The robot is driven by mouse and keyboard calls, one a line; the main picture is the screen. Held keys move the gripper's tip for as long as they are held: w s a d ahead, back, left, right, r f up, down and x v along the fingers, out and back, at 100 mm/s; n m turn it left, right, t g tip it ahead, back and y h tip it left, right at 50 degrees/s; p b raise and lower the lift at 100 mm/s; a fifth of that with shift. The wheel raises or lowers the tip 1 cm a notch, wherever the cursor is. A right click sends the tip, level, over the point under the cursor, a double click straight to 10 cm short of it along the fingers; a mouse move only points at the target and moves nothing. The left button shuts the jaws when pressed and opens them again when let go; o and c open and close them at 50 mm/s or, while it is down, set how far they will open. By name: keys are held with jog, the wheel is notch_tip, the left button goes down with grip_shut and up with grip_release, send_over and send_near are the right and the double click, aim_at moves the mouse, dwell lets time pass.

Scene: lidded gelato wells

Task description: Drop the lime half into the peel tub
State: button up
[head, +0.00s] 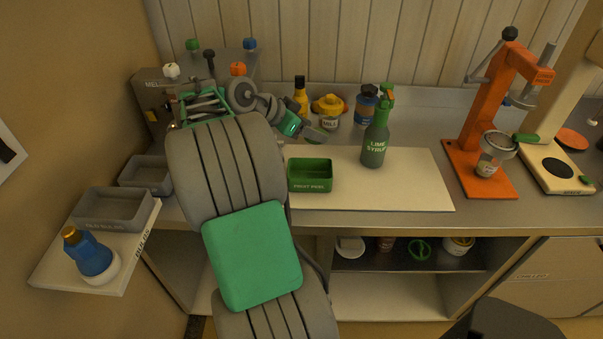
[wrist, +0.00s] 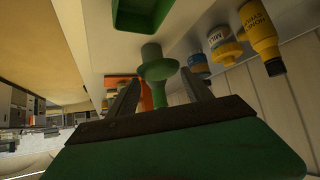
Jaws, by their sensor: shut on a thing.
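My gripper (head: 313,131) reaches out to the right at the end of my arm, above the board and just behind the peel tub. In the wrist view my gripper (wrist: 161,78) has its two fingers closed on a small round green thing, the lime half (wrist: 158,69). In the head view the lime half is too small and covered to make out clearly. The green peel tub (head: 311,186), labelled FRUIT PEEL, stands on the board, a little nearer than the fingertips. The tub also shows at the top of the wrist view (wrist: 148,13). Its visible inside looks empty.
An orange press (head: 480,130) is farther right. The board's front right is clear.

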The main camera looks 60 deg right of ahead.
notch_tip(320, 180, down, 6)
jog(key=b, duration=0.3)
jog(key=shift+s+r, duration=0.1)
jog(key=shift+r, duration=0.15)
jog(key=o, duration=1.1)
jog(key=shift+o, duration=0.2)
jog(key=v, duration=0.7)
jog(key=shift+a+r+b, duration=0.25)
jog(key=shift+b, duration=0.1)
